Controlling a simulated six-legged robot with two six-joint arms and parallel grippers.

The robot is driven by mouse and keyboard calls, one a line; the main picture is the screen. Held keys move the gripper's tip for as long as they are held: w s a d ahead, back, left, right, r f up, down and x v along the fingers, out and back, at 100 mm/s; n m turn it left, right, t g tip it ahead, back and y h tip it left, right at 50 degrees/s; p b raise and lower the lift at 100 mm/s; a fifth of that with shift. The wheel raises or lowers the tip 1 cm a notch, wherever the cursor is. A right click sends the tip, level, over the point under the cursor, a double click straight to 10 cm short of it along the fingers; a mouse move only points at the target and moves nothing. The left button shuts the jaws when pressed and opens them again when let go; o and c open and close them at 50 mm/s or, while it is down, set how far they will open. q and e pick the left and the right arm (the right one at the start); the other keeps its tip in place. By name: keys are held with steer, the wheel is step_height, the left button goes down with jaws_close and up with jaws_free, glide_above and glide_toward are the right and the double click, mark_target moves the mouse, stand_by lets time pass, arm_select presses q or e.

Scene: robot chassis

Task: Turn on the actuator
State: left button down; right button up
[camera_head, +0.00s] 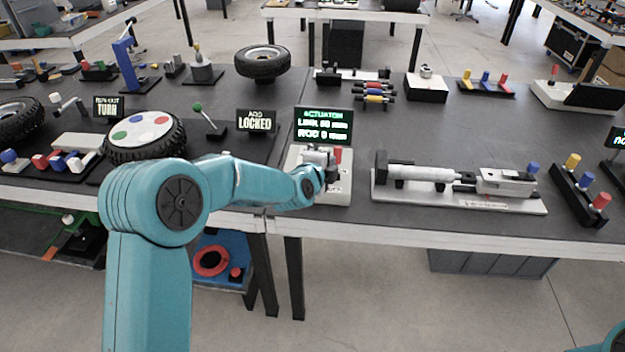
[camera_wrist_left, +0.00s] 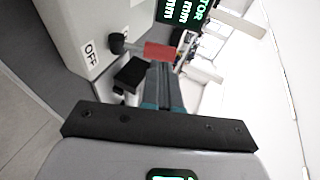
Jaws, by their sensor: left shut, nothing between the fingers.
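The actuator control box (camera_head: 338,190) is a pale box near the table's front edge, with a red-handled lever (camera_head: 338,155) on it. In the left wrist view the lever's red handle (camera_wrist_left: 160,51) runs from a dark pivot (camera_wrist_left: 117,43), near a label reading OFF (camera_wrist_left: 89,53). My left gripper (camera_head: 322,158) is over the box, partly hiding it. Its fingers (camera_wrist_left: 163,72) are shut and empty, close to the red handle; I cannot tell whether they touch it. The display (camera_head: 324,124) behind reads ACTUATOR. A linear actuator (camera_head: 425,174) lies on its plate to the right. My right gripper is out of view.
A LOCKED sign (camera_head: 257,121) and a green-knobbed lever (camera_head: 199,107) stand left of the box. A wheel with coloured spots (camera_head: 141,131) is further left. Coloured pegs in a black holder (camera_head: 572,195) are at the right. Bare table lies between the box and the actuator plate.

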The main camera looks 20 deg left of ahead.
arm_select(q)
steer(key=v, duration=1)
steer(key=shift+b, duration=0.3)
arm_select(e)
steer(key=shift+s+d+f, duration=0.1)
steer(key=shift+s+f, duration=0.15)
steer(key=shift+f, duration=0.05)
arm_select(q)
steer(key=shift+s, duration=0.3)
